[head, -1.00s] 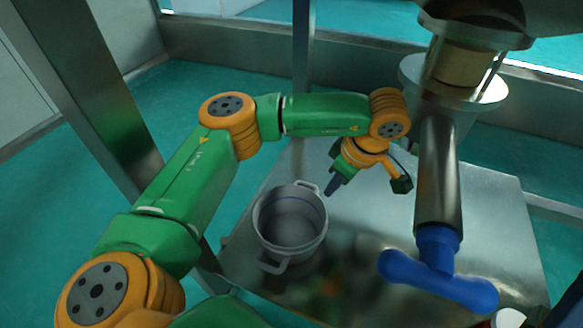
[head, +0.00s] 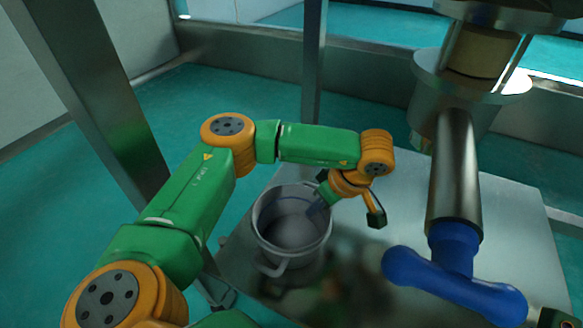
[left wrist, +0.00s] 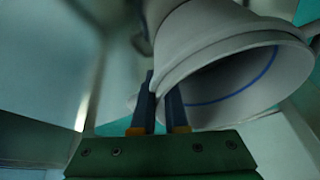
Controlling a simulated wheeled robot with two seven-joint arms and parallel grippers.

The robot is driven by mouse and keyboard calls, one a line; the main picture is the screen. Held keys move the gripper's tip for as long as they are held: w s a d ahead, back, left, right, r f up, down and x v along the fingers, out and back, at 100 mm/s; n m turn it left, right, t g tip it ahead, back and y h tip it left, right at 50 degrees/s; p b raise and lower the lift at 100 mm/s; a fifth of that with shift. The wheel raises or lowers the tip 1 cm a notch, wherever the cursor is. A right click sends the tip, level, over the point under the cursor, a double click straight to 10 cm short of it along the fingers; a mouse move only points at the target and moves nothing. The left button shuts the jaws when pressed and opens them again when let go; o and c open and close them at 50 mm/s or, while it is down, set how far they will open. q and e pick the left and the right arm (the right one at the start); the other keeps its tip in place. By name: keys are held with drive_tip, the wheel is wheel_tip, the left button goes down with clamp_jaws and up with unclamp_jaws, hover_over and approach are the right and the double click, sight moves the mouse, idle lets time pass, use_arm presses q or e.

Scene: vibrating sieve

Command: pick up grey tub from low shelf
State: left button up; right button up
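The grey tub (head: 292,238) is round, with side handles and a blue line inside its rim. It stands upright on a low metal shelf (head: 480,215). My left gripper (head: 316,208) is at the tub's far right rim in the head view, with a blue finger at the tub's mouth. In the left wrist view, the two dark blue fingers (left wrist: 162,100) stand apart on either side of the tub's rim (left wrist: 215,45). Contact with the wall cannot be told. My right gripper does not show clearly.
A metal pipe (head: 455,170) with a blue handle (head: 455,275) hangs over the shelf's right side, close to my left wrist. Metal posts (head: 312,60) stand behind and at the left (head: 95,110). The shelf right of the tub has bare room.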

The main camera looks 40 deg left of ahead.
use_arm(q)
drive_tip(key=shift+r, duration=0.1)
clamp_jaws()
drive_tip(key=shift+r, duration=0.1)
idle(1.3)
